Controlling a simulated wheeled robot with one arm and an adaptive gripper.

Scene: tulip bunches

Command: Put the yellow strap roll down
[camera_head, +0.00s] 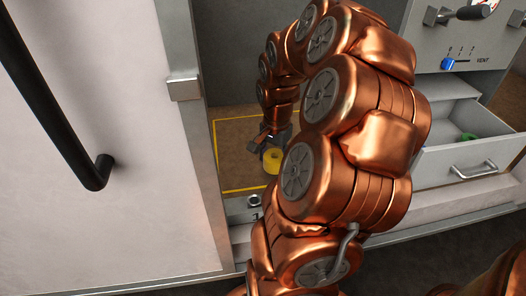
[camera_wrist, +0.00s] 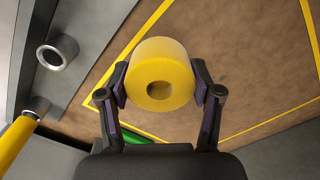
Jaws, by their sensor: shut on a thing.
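The yellow strap roll (camera_wrist: 172,62) is between the two fingers of my gripper (camera_wrist: 161,90) in the wrist view, with its hole facing the camera. The fingers press on its left and right sides. In the head view the roll (camera_head: 272,160) shows beside the gripper (camera_head: 264,145), over or on the brown surface (camera_head: 233,165) with a yellow outline. I cannot tell whether the roll touches that surface. My arm hides part of the area.
A white door panel with a black handle (camera_head: 75,130) stands at the left. At the right, an open drawer (camera_head: 460,160) holds something green (camera_head: 466,137). The wrist view shows a metal cylinder (camera_wrist: 57,53), a yellow bar (camera_wrist: 17,140) and a green thing (camera_wrist: 140,138).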

